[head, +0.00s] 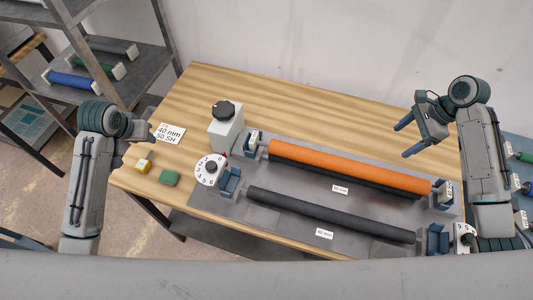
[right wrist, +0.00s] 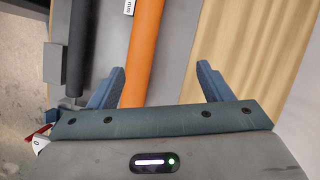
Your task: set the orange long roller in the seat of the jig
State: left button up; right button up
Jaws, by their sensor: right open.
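The orange long roller (head: 345,166) lies across the rear of the grey jig plate (head: 290,215), between a left end seat (head: 253,141) and a right end seat (head: 441,194). A dark roller shows just under its front edge. I cannot tell whether its ends rest fully in the seats. My right gripper (head: 408,137) is open and empty, behind the roller's right part. In the right wrist view the orange roller (right wrist: 143,45) runs near the left finger of the gripper (right wrist: 161,76). My left gripper (head: 150,130) is at the far left, away from the roller; its fingers are unclear.
A black roller (head: 330,214) lies along the jig's front. A numbered dial (head: 210,168), a white block with a black knob (head: 225,127), a sign (head: 170,133), a green block (head: 169,178) and a yellow block (head: 143,167) are at left. The table's back (head: 300,105) is clear.

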jog(key=d, duration=0.3)
jog(key=shift+d, duration=0.2)
dwell(0.4)
